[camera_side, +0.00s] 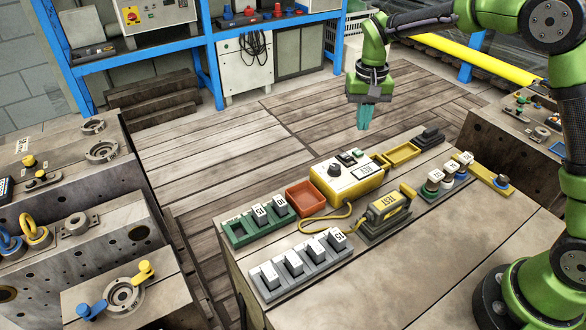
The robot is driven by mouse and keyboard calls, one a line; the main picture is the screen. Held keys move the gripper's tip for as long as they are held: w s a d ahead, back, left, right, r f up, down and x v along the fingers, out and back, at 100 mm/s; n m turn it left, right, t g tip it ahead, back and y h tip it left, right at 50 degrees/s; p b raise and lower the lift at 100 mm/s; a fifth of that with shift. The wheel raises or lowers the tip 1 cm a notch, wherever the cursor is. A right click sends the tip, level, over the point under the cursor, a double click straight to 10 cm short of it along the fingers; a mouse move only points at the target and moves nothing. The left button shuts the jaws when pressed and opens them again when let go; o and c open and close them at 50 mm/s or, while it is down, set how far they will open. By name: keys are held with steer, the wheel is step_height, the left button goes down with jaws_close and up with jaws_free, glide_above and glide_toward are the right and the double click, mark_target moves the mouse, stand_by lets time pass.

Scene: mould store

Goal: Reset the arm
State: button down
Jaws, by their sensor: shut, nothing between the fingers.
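My gripper (366,117) hangs from my green arm in the upper middle of the side view. Its teal fingers point down and are shut with nothing between them. It is above and behind the wooden work table (420,285), apart from everything on it. Part of the gripper's far side is hidden.
On the table stand a yellow tester box (345,190), a handheld yellow unit (386,207) in a dark cradle, a red tray (305,198), a green rack (237,234), a grey rack (272,290) and a yellow tray (402,153). Mould blocks (120,230) stand left. The table's front is clear.

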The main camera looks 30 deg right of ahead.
steer(key=s+a+r+n+t+y, duration=0.1)
steer(key=s+r+t, duration=0.2)
steer(key=s, duration=0.9)
steer(key=s+a+r+t+y, duration=0.1)
steer(key=s+r+t, duration=0.3)
steer(key=s+r, duration=0.4)
steer(key=s+a, duration=0.1)
steer(key=s, duration=0.2)
steer(key=shift+s+r+n, duration=0.3)
steer(key=shift+s+n, duration=0.05)
steer(key=shift+n, duration=0.05)
steer(key=c, duration=1.8)
jaws_free()
steer(key=shift+a, duration=0.1)
